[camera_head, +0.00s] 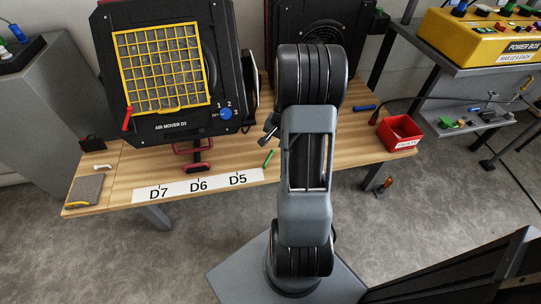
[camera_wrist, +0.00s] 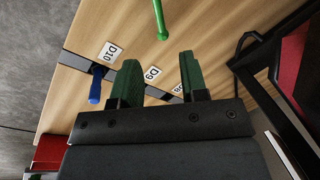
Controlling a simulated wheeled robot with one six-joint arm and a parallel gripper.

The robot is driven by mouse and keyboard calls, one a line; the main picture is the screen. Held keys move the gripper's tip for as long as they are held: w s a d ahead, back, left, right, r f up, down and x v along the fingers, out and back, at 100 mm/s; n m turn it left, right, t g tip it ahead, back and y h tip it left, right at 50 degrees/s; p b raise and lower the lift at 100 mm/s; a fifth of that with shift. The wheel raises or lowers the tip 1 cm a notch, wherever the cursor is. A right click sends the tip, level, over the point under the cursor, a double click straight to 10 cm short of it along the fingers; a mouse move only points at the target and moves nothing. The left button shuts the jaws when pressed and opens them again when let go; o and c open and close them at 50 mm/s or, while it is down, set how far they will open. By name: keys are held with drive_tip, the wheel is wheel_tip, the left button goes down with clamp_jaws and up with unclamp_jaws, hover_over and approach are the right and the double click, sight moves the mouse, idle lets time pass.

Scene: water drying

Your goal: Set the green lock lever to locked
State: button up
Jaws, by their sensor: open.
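A thin green lever (camera_head: 268,159) shows in the head view on the wooden bench, just right of the D5 label and left of my arm. In the wrist view a green rod with a rounded end (camera_wrist: 160,20) enters from the top edge, beyond my fingertips; I take it for the same lever. My gripper (camera_wrist: 160,75) has two green-padded fingers spread apart with nothing between them. The rod is apart from both fingers. In the head view my arm hides most of the gripper. The lever's lock marking cannot be read.
A blue handle (camera_wrist: 96,85) stands near the D10 label (camera_wrist: 109,52). A red bin (camera_head: 400,133) sits at the bench's right end. The air mover (camera_head: 165,75) with its yellow grille stands at the back left. A dark and red frame (camera_wrist: 290,65) is close on the right.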

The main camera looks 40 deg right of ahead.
sight(270, 155)
drive_tip(key=f+b, duration=0.1)
drive_tip(key=f, duration=0.2)
drive_tip(key=w+f+b, duration=0.1)
drive_tip(key=f, duration=0.2)
drive_tip(key=a+f+b, duration=0.1)
drive_tip(key=f, duration=0.2)
drive_tip(key=shift+w+f, duration=0.1)
drive_tip(key=shift+w, duration=0.25)
clamp_jaws()
